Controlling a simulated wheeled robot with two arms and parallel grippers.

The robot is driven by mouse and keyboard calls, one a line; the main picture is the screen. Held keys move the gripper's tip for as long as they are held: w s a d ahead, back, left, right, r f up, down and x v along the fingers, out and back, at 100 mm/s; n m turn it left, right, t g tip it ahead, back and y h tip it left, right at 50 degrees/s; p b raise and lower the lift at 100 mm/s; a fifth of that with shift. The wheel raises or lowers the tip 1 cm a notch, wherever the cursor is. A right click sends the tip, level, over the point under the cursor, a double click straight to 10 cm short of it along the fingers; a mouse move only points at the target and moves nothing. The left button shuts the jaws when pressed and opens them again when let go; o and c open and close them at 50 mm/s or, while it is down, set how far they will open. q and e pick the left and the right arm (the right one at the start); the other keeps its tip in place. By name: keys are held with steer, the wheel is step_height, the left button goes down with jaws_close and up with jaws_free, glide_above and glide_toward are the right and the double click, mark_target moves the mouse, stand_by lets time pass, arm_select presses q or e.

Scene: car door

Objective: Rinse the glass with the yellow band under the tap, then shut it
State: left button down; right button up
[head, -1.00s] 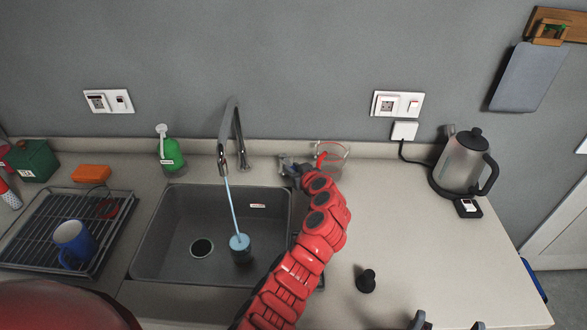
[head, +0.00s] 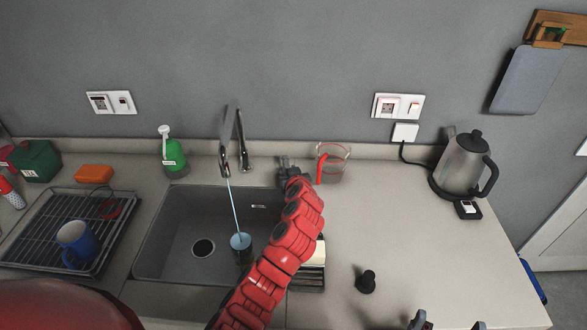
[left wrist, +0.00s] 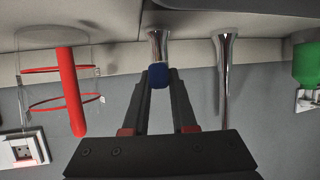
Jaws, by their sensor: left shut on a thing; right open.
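The tap (head: 229,135) stands behind the sink; a thin blue stream (head: 233,205) runs from its spout into a small vessel (head: 240,246) standing in the sink. The vessel's top is light blue; I cannot make out a yellow band on it. My left gripper (head: 289,166) is right of the tap, at the back of the counter. In the left wrist view the left gripper (left wrist: 166,88) is shut on a blue knob (left wrist: 159,74) at the end of a short chrome post (left wrist: 158,43), beside the tap (left wrist: 226,75). My right gripper (head: 448,322) is open and empty at the bottom edge.
A jug with a red handle (head: 331,163) stands just right of my left gripper. A drying rack (head: 28,238) with a blue mug (head: 77,243) is left of the sink (head: 165,262). A kettle (head: 464,162) and black stopper (head: 366,281) stand right. The right counter is mostly clear.

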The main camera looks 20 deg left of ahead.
arm_select(q)
steer(key=h+p, duration=0.1)
steer(key=a+m+p, duration=0.1)
steer(key=m+t+h+p, duration=0.1)
steer(key=shift+s+a+r+h, duration=0.3)
steer(key=shift+s+a, duration=0.05)
steer(key=shift+f+m+t, duration=0.25)
steer(key=shift+m+t, duration=0.05)
steer(key=shift+m, duration=0.1)
steer(key=c, duration=0.7)
jaws_free()
